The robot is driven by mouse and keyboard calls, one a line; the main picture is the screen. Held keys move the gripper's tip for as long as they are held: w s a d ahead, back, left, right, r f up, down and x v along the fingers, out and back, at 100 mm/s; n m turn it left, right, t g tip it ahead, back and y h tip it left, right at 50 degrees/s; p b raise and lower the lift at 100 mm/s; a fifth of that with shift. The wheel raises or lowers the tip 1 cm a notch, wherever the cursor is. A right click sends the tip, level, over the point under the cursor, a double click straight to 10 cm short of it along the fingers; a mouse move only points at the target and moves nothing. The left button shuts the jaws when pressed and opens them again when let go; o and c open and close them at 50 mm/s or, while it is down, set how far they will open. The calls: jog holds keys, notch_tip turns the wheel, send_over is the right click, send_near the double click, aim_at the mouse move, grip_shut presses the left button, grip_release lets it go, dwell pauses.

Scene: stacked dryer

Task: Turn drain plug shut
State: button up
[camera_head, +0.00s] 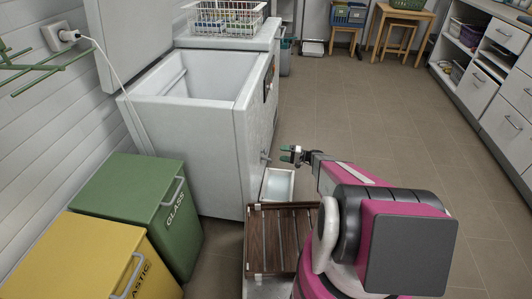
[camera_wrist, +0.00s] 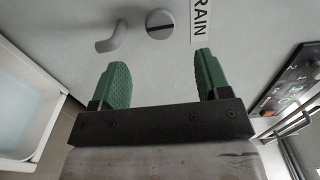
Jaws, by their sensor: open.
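The drain plug (camera_wrist: 160,24) is a round grey knob with a dark slot on the white appliance's wall, at the top of the wrist view. Its slot runs roughly side to side in that picture. A curved grey spout (camera_wrist: 111,38) sits left of it, and a label ending in "RAIN" (camera_wrist: 201,16) is to its right. My gripper (camera_wrist: 160,78) is open, with green fingertips spread and nothing between them. The plug lies beyond the fingertips, apart from them. In the head view my gripper (camera_head: 291,154) is beside the appliance; the plug is not clear there.
The white chest freezer (camera_head: 185,125) stands with its lid up. A white tray (camera_head: 277,185) is on the floor below the spout, with a brown slatted rack (camera_head: 283,240) nearer. Green (camera_head: 140,200) and yellow (camera_head: 90,260) bins stand left. Floor to the right is clear.

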aim_at(266, 151)
jog(key=a, duration=0.3)
jog(key=w+a, duration=0.1)
jog(key=a, duration=0.2)
jog(key=w+a, duration=0.1)
jog(key=a, duration=0.2)
jog(key=shift+a, duration=0.4)
jog(key=c, duration=0.9)
